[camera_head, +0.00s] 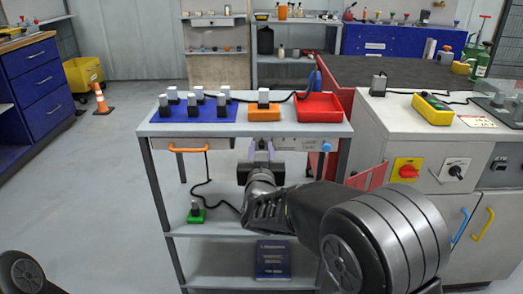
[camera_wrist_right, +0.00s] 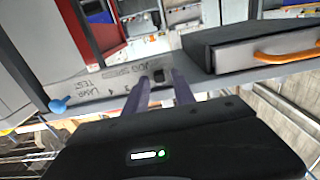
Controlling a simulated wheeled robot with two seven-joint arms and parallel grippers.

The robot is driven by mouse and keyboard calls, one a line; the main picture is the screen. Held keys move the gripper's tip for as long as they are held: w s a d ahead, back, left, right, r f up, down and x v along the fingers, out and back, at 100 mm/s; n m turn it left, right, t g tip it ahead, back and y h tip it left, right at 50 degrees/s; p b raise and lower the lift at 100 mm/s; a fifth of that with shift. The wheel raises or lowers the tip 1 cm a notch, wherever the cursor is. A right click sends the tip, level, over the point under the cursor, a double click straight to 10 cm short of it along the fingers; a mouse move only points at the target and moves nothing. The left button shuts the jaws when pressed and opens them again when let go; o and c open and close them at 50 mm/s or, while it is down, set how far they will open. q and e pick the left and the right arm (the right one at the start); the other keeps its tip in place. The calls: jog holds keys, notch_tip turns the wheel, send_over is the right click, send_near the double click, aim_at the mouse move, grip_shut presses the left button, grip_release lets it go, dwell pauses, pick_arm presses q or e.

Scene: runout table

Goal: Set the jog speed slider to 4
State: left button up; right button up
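The jog speed slider is on the front panel (camera_wrist_right: 95,92) under the table top, next to a "JOG SPEED" label. Its dark knob (camera_wrist_right: 158,75) shows at the drawer end of the printed scale, between my right fingertips in the right wrist view. My right gripper (camera_head: 262,148) faces the panel from the front, its two purple fingers apart, one on each side of the knob; they also show in the right wrist view (camera_wrist_right: 161,80). I cannot tell whether either finger touches the knob. In the head view the gripper hides the slider. My left gripper is out of view.
A blue lamp test knob (camera_head: 326,147) is right of the slider in the head view. A drawer with an orange handle (camera_head: 189,149) is to its left. A red tray (camera_head: 318,108) and a blue mat (camera_head: 195,114) lie on the table top. A cable hangs below.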

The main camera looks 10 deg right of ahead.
grip_shut()
dwell(1.2)
